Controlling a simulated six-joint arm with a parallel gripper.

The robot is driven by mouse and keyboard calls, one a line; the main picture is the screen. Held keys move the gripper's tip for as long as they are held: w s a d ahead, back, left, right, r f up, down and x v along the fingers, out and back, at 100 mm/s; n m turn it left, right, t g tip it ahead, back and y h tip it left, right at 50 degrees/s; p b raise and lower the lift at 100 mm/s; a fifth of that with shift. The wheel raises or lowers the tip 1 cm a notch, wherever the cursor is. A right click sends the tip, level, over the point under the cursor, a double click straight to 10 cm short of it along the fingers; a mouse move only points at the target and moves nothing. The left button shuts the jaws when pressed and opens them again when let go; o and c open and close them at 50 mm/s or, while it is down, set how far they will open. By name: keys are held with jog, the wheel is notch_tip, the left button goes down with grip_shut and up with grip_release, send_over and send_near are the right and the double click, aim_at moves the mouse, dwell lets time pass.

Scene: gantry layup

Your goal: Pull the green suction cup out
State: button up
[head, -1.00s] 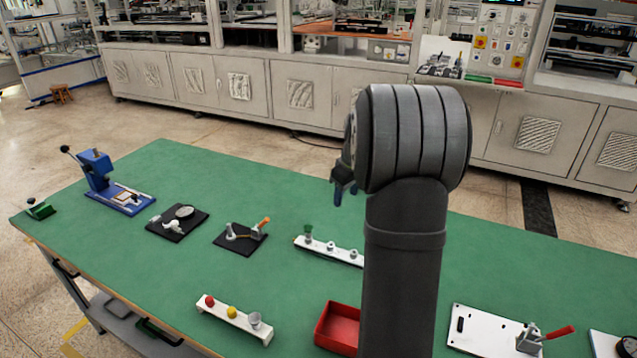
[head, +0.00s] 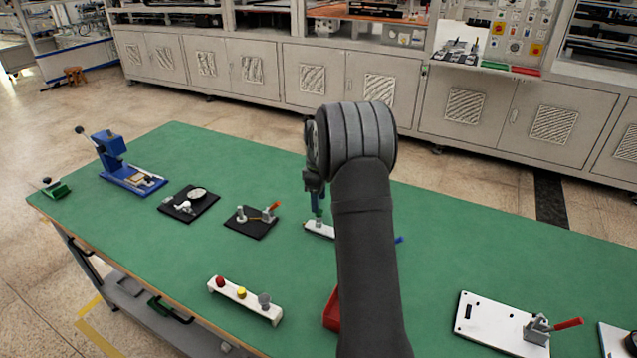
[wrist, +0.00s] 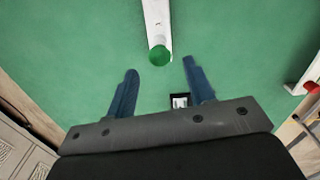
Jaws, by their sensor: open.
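The green suction cup (wrist: 160,55) shows in the wrist view as a round green top at the near end of a white rail (wrist: 157,20). My gripper (wrist: 159,66) is open, with its blue fingers on either side of the cup's position. The cup lies between and slightly beyond the fingertips, and I see no contact. In the head view my gripper (head: 317,204) points down over the left end of the white rail (head: 318,229). My arm hides the rest of the rail there, and the cup is hard to make out.
A white stand with red, yellow and grey knobs (head: 260,308) is at the front. A red bin (head: 331,311) is partly behind my arm. Black fixtures (head: 251,230) and a blue press (head: 121,170) stand to the left. A white plate with a red-handled clamp (head: 482,318) is at right.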

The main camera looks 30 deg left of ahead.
aim_at(319, 217)
notch_tip(319, 217, down, 8)
jog(key=shift+f, duration=0.1)
dwell(0.4)
grip_shut()
